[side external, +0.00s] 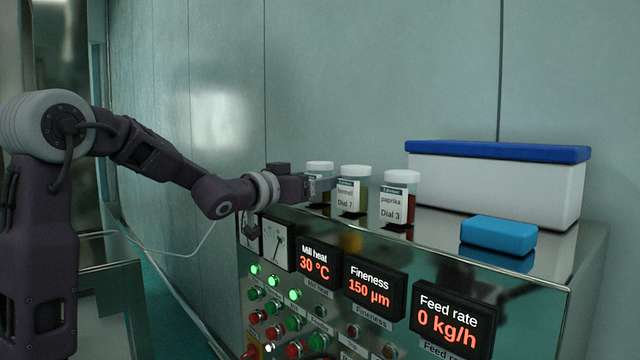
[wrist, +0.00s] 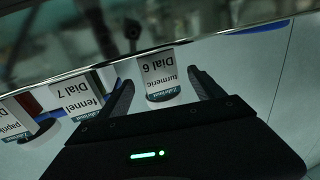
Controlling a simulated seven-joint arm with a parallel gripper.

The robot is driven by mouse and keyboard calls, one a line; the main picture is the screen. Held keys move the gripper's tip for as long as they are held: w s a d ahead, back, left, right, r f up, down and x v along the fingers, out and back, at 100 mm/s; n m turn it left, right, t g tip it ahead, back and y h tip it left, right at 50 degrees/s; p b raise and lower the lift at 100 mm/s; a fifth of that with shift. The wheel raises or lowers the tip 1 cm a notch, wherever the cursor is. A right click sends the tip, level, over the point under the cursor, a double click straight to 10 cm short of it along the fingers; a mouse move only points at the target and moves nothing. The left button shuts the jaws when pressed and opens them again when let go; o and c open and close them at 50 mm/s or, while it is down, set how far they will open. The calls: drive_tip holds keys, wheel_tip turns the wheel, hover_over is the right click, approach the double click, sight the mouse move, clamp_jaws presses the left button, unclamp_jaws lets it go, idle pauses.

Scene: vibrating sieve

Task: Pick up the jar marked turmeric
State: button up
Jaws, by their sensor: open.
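The turmeric jar (side external: 320,166) has a white lid and stands leftmost in a row of three jars on the metal cabinet top. In the wrist view, which is upside down, its label (wrist: 159,70) reads "turmeric Dial 6". My gripper (side external: 323,186) is at this jar and hides part of it in the side view. In the wrist view my gripper (wrist: 162,82) is open, with one finger on each side of the jar and a small gap at each side. The jar is upright on the surface.
The fennel jar (side external: 354,190), marked Dial 7, stands close beside it, then the paprika jar (side external: 399,200), marked Dial 3. Further right are a blue block (side external: 498,235) and a white bin with a blue lid (side external: 495,185). A control panel (side external: 330,312) covers the cabinet front.

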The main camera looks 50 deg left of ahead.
drive_tip(key=w, duration=0.3)
drive_tip(key=w+a, duration=0.1)
drive_tip(key=w, duration=0.1)
drive_tip(key=shift+f, duration=0.3)
drive_tip(key=shift+s, duration=0.1)
drive_tip(key=c, duration=1.5)
